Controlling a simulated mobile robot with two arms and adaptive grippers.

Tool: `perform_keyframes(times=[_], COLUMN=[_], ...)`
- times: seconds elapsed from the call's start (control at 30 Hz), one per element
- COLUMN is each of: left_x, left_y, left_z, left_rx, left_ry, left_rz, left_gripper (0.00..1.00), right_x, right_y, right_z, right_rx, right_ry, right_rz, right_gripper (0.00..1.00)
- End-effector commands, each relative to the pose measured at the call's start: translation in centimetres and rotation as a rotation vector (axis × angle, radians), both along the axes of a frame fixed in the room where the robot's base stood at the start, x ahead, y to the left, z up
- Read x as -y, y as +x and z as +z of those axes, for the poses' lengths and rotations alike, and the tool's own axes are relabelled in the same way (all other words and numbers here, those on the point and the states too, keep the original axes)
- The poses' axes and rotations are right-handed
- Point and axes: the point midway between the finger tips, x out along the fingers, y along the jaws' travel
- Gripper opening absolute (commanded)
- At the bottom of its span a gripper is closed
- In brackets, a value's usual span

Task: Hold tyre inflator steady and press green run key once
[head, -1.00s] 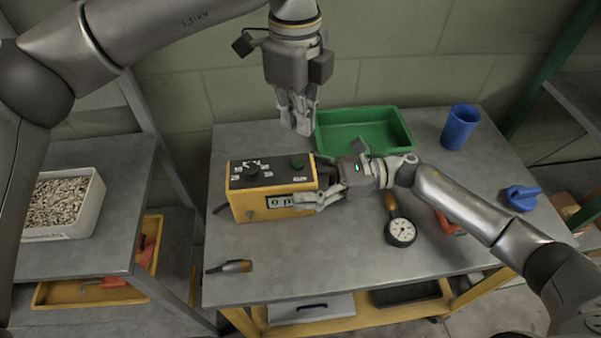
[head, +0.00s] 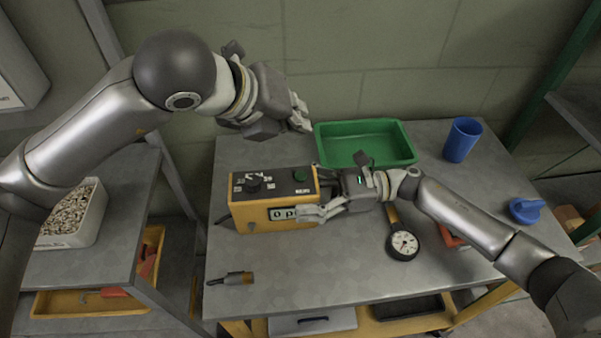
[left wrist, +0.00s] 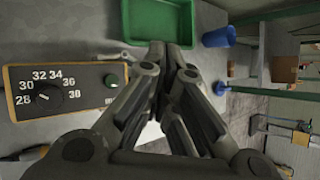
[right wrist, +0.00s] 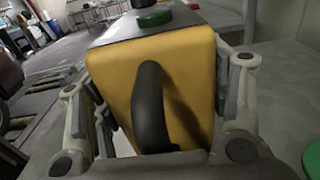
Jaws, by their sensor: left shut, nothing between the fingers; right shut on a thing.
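The tyre inflator (head: 245,217) is a yellow box with a black top, a dial (head: 254,180) and a display, standing on the workbench. Its green run key (head: 300,175) is on the top at the right; it also shows in the left wrist view (left wrist: 111,81). My right gripper (head: 310,200) is shut on the right end of the inflator; the right wrist view shows its fingers on both sides of the yellow body (right wrist: 195,90). My left gripper (head: 302,120) is shut and empty, above the bench behind the inflator, apart from the key.
A green tray (head: 366,166) lies behind the inflator, with a blue cup (head: 462,140) to its right. A pressure gauge (head: 403,244), a blue object (head: 526,210) and a small tool (head: 231,278) lie on the bench (head: 330,265). The front middle is clear.

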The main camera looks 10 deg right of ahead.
Motion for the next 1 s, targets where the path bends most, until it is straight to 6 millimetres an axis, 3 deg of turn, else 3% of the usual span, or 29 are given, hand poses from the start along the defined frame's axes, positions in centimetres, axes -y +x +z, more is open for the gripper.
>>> perform_keyframes(times=[0.37, 0.8, 1.0], left_x=[0.0, 0.0, 0.0], left_y=[0.0, 0.0, 0.0], left_z=[-1.0, -6.9, -8.4], left_rx=[-0.005, -0.008, -0.006], left_ry=[0.002, 0.001, 0.001], left_rz=[0.002, 0.002, 0.003], left_gripper=[0.00, 0.00, 0.00], right_x=[0.0, 0.0, 0.0], right_y=[0.0, 0.0, 0.0], right_z=[0.0, 0.0, 0.0], right_rx=[0.001, 0.001, 0.001], right_ry=[0.000, 0.000, 0.000], right_rz=[0.000, 0.000, 0.000], right_gripper=[0.13, 0.13, 0.13])
